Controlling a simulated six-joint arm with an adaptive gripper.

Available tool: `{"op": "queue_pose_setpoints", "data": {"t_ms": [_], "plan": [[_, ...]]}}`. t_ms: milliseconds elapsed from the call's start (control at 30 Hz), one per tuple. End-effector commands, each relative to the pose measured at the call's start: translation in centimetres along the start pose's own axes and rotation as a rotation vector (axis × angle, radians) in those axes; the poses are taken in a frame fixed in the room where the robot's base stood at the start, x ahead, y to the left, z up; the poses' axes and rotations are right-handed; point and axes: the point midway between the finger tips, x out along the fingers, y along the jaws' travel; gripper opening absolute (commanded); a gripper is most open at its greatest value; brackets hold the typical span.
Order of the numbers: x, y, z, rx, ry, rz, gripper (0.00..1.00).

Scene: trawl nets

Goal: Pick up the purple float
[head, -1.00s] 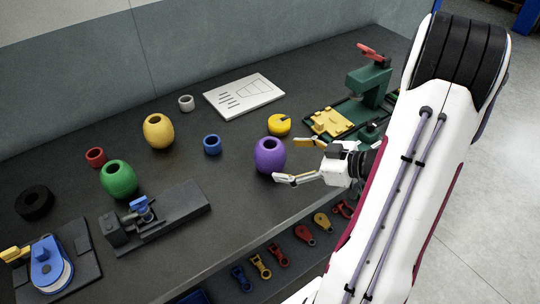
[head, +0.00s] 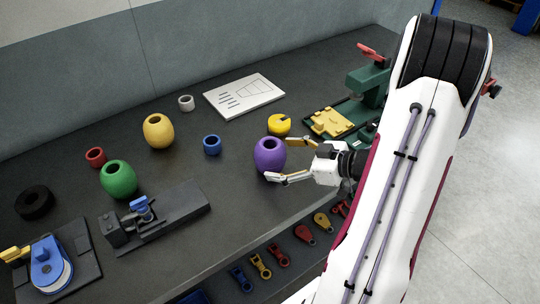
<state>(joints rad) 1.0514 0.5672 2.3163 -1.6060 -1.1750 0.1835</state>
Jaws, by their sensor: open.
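The purple float (head: 269,155) stands upright on the dark bench, a rounded barrel shape with a hole in its top. My gripper (head: 281,161) comes in from the right at low height, with its fingers spread open on the float's right side. The upper finger is beside the float's right edge and the lower finger lies in front of its lower right. I cannot tell whether either finger touches it.
A yellow round piece (head: 279,125) sits just behind the float, and a blue ring (head: 212,145) is to its left. A green machine (head: 366,88) stands behind my gripper. Yellow (head: 158,132) and green (head: 118,179) floats are further left. The bench's front edge is close.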

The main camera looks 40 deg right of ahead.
Motion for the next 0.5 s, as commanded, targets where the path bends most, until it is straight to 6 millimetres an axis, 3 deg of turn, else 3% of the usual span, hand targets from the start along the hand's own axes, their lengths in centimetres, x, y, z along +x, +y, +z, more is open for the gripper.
{"op": "queue_pose_setpoints", "data": {"t_ms": [500], "plan": [[1.1,0.3,0.1,-0.001,0.000,-0.001,0.81]]}}
